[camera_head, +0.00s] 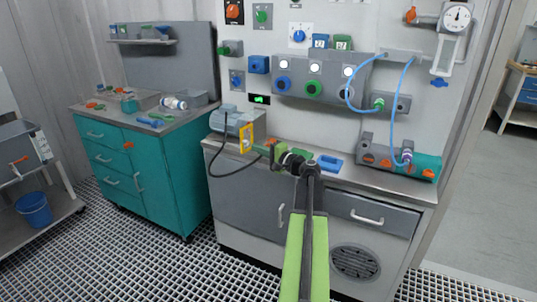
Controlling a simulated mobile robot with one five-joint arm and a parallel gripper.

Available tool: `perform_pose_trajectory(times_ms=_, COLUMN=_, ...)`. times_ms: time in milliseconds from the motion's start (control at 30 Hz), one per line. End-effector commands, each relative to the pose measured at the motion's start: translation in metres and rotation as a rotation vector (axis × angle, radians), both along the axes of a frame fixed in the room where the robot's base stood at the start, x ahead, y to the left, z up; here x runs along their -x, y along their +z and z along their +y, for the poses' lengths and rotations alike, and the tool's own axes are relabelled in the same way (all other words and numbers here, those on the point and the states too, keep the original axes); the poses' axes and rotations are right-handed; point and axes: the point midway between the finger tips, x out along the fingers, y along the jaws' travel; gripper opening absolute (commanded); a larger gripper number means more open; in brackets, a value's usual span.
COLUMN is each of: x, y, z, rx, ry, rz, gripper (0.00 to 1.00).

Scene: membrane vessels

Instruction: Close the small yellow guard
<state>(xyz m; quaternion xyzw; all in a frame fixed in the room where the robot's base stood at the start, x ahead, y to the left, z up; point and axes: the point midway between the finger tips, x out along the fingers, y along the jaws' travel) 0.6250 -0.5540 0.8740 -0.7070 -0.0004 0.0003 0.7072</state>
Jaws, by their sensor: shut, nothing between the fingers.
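The small yellow guard (247,138) is an upright yellow frame on the right end of the grey motor unit (233,122), on the steel counter at the left of the panel. I cannot tell from this view whether it stands open or partly open. My gripper (283,157) is above the counter, to the right of the guard and apart from it. It looks dark and small here; its fingers are shut and hold nothing. My green arm comes up from the bottom of the picture and hides part of the counter front.
A blue tray (330,164) lies to the right. A black cable (226,172) hangs over the counter's front. A teal cabinet (140,165) stands at the left. Blue hoses (404,110) hang at the panel's right.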

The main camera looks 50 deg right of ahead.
Motion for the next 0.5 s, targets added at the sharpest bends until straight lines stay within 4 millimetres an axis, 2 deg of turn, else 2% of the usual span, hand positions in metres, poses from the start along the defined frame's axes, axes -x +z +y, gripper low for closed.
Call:
perform_pose_trajectory(times_ms=33, x=-0.009, y=0.000, z=-0.001, rx=0.000, ry=0.002, rz=0.000, gripper=0.00)
perform_pose_trajectory(times_ms=200, x=-0.023, y=0.000, z=0.000, rx=0.000, ry=0.001, rz=0.000, gripper=0.00)
perform_pose_trajectory(times_ms=500, x=-0.025, y=0.000, z=0.001, rx=0.000, ry=0.001, rz=0.000, gripper=0.00)
